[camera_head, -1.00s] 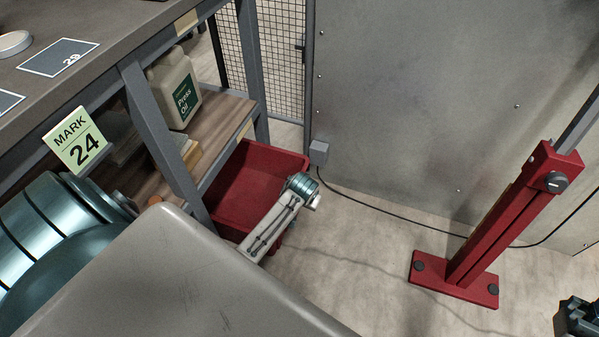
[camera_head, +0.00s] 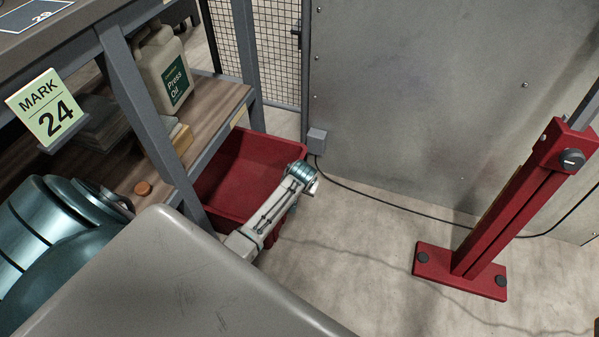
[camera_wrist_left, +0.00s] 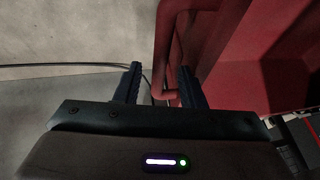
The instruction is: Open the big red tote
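The big red tote (camera_head: 262,152) sits low, beside and partly under the workbench, behind my left arm. Its top looks uncovered and the part of its inside that shows is bare red. My left arm reaches down in front of it, and its gripper is hidden in the head view. In the left wrist view, the tote (camera_wrist_left: 245,70) fills the upper right, with a red bar-like handle (camera_wrist_left: 168,50) at its near side. My left gripper (camera_wrist_left: 160,78) has its two dark fingers apart, with the lower handle end between or just beyond them. I cannot tell whether they touch it. My right gripper is not in view.
The workbench's grey legs and wooden shelf (camera_head: 215,115) crowd the tote on the left, with a Press Oil jug (camera_head: 165,70) on the shelf. A red floor post (camera_head: 485,235) stands at right, and a grey wall (camera_head: 420,90) behind. A cable crosses the open floor.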

